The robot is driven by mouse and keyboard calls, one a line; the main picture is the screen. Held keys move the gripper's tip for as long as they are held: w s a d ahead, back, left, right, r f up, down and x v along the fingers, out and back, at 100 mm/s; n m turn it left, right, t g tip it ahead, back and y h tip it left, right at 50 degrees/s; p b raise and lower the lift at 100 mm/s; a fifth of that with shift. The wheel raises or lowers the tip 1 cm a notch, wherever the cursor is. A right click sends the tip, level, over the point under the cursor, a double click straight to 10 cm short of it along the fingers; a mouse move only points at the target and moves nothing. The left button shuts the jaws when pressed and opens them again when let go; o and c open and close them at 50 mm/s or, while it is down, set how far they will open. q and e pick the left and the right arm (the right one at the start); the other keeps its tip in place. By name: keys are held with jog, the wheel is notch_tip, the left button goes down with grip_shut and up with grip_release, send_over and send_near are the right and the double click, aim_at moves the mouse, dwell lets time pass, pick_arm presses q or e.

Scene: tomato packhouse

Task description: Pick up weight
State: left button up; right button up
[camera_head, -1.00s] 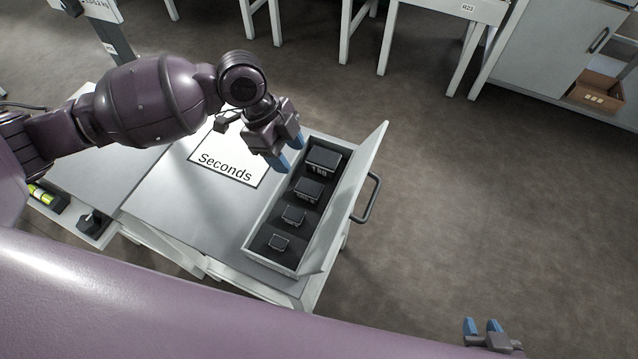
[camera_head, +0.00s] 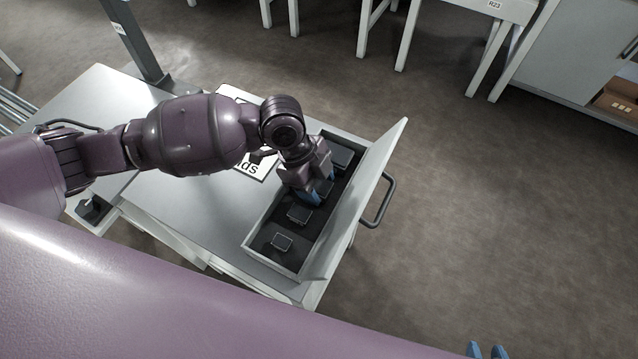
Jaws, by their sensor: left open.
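Several dark weights sit in a row in an open drawer (camera_head: 254,257). The largest weight (camera_head: 341,156) is at the far end, partly behind my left gripper. Two smaller weights show nearer, a middle one (camera_head: 299,215) and the smallest (camera_head: 281,242). My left gripper (camera_head: 314,199) is open, its blue fingertips down in the drawer at the second-largest weight. The gripper hides most of that weight, so contact cannot be told. My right gripper (camera_head: 486,351) shows only blue fingertips at the bottom edge, away from the drawer.
The drawer front (camera_head: 362,205) with its dark handle (camera_head: 381,203) stands up along the right of the weights. A grey worktop (camera_head: 185,215) lies left of the drawer, with a partly hidden lettered sheet (camera_head: 252,168). Open floor (camera_head: 480,210) lies to the right.

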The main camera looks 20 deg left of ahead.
pick_arm(q)
grip_shut()
dwell(0.3)
